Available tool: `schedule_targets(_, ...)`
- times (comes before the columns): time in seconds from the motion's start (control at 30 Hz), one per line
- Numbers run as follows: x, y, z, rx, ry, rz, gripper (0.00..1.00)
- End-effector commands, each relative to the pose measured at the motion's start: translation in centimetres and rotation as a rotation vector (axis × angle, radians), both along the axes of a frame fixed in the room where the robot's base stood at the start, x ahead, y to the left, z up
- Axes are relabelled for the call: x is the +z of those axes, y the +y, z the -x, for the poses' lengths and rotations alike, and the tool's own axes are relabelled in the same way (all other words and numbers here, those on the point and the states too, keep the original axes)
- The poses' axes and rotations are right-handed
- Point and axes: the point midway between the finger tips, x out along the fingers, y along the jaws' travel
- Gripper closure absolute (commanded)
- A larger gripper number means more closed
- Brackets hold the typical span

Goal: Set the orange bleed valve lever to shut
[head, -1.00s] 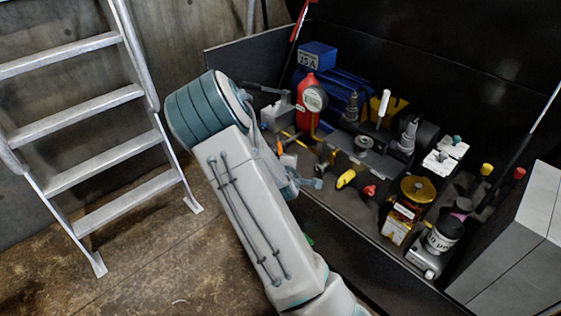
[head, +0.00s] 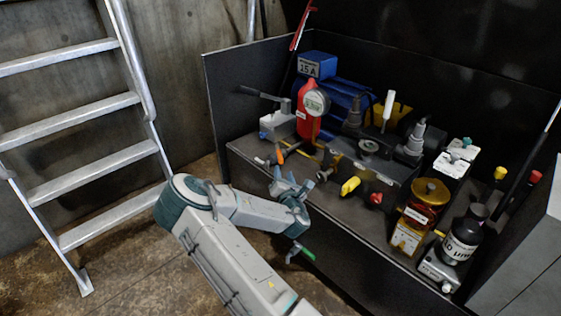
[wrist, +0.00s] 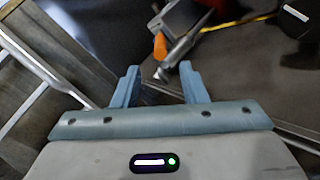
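The orange bleed valve lever (head: 290,150) sits at the left front of the bench in the head view, beside small metal fittings. In the wrist view the orange lever (wrist: 160,46) shows just beyond the fingertips, next to a silver fitting (wrist: 178,52). My gripper (head: 288,184) hangs in front of the bench edge, a little below the lever in the picture. In the wrist view my gripper (wrist: 157,75) has its two blue fingers apart with nothing between them. The fingers appear apart from the lever.
A yellow handle (head: 350,186) and a red handle (head: 376,198) stick out to the right. A green handle (head: 305,252) is low on the bench's front. A grey block with a black lever (head: 277,122) and a red bottle (head: 307,112) stand behind. A ladder (head: 98,150) stands left.

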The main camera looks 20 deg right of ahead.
Motion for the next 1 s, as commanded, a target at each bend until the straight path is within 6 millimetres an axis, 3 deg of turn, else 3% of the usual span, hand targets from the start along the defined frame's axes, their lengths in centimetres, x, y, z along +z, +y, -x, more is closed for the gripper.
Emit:
schedule_targets(0.2, -0.1, -1.3, -4.3, 0.001, -0.003, 0.0, 0.61)
schedule_targets(0.5, -0.1, -2.4, -8.3, 0.0, -0.001, -0.002, 0.61)
schedule_targets(0.97, 0.0, -2.6, -9.2, -0.001, 0.0, -0.001, 0.61)
schedule_targets(1.0, 0.0, -2.6, -9.2, -0.001, 0.0, -0.001, 0.72)
